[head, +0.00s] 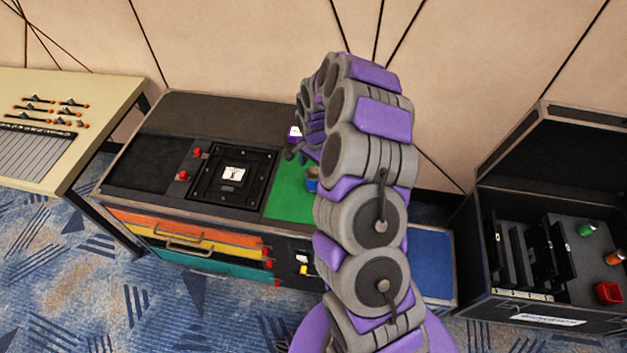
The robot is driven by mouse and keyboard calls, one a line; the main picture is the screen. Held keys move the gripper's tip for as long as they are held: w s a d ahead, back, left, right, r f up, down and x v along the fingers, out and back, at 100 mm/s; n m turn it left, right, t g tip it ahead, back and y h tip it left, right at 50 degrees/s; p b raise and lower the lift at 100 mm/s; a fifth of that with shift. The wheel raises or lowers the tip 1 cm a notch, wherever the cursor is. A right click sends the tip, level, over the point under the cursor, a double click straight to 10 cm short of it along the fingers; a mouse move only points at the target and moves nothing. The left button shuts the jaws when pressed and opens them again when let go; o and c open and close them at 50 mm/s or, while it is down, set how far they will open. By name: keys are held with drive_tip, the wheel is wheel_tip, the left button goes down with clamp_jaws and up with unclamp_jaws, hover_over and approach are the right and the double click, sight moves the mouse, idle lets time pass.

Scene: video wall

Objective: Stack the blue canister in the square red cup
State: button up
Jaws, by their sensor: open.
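The blue canister (312,184) stands on the green mat at the right of the black console. It has a brownish top, and my arm hides part of its right side. The square red cup (608,293) sits in the open black case at the far right. My gripper (295,155) is open above the green mat, up and to the left of the blue canister and apart from it in the picture. My arm partly hides the gripper, and its fingers are small and dark here.
The console (135,200) has a black framed panel, red knobs and coloured drawers. In the open case (490,313), a green canister (587,228) and an orange canister (614,257) stand near the cup, beside black upright slots. A blue surface (432,262) lies between console and case. A cream desk (70,90) stands left.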

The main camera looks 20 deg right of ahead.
sight(314, 171)
wheel_tip(314, 171, down, 4)
drive_tip(key=shift+w+f+b, duration=0.1)
drive_tip(key=shift+f+b, duration=0.05)
drive_tip(key=shift+b, duration=0.45)
drive_tip(key=c, duration=1.2)
drive_tip(key=shift+r+p, duration=0.7)
drive_tip(key=shift+r, duration=1)
drive_tip(key=shift+c, duration=0.3)
drive_tip(key=shift+s+r, duration=0.2)
drive_tip(key=shift+r, duration=0.1)
drive_tip(key=s+r+p, duration=0.1)
drive_tip(key=s+p, duration=0.1)
drive_tip(key=s, duration=1.3)
drive_tip(key=shift+s, duration=0.3)
drive_tip(key=shift+r, duration=0.1)
drive_tip(key=w+a+r+n, duration=1.1)
drive_tip(key=w+r+n, duration=0.2)
drive_tip(key=r, duration=0.2)
drive_tip(key=shift+w+a, duration=0.15)
drive_tip(key=shift+a, duration=0.2)
